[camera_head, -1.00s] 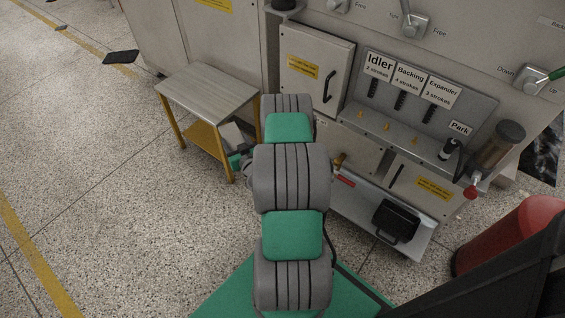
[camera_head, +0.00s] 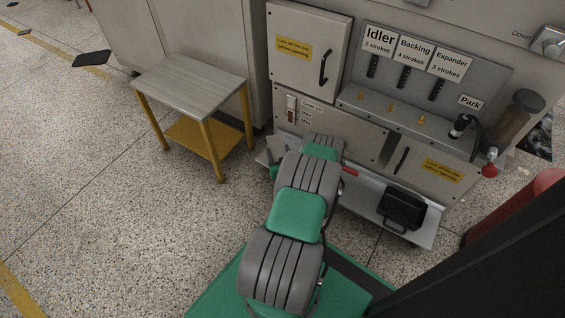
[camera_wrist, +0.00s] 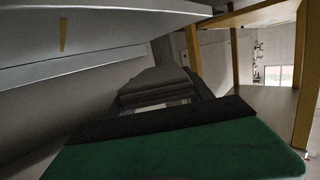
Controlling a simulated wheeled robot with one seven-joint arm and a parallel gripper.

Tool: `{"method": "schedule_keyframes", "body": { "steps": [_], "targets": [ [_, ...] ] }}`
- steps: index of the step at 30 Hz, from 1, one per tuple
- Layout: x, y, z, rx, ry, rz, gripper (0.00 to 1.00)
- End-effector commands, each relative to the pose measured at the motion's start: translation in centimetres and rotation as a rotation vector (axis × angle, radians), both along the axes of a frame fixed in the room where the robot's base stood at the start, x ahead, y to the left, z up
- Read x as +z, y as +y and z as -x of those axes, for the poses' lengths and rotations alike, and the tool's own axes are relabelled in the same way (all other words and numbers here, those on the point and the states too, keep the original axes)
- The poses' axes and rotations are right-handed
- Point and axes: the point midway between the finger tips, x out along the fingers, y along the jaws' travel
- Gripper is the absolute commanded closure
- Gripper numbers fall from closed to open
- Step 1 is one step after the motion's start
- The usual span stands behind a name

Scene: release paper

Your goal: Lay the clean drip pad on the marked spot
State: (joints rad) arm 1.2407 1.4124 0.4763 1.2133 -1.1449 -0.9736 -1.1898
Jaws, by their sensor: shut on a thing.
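The drip pad (camera_wrist: 155,82), a grey folded-looking slab, sits at the tip of my gripper (camera_wrist: 165,104) in the wrist view. The gripper is shut on it, and the green and black gripper body fills the bottom of that view. In the head view my arm hides the pad and most of the gripper, low in front of the machine. I cannot make out the marked spot in either view.
A small side table (camera_head: 190,82) with yellow legs and a lower shelf stands left of my arm. A grey ledge (camera_head: 420,232) at the machine's foot carries a black pan-like box (camera_head: 402,208). A red drum (camera_head: 510,208) stands at right.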

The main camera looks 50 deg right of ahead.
Motion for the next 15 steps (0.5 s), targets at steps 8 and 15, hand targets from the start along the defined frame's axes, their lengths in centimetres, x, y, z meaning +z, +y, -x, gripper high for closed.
{"method": "schedule_keyframes", "body": {
  "steps": [8,15],
  "targets": [
    [-3.7,-2.5,0.3,-0.003,-0.001,0.000,0.79],
    [-5.5,-2.5,0.2,-0.003,-0.002,0.002,0.79]
  ]
}}
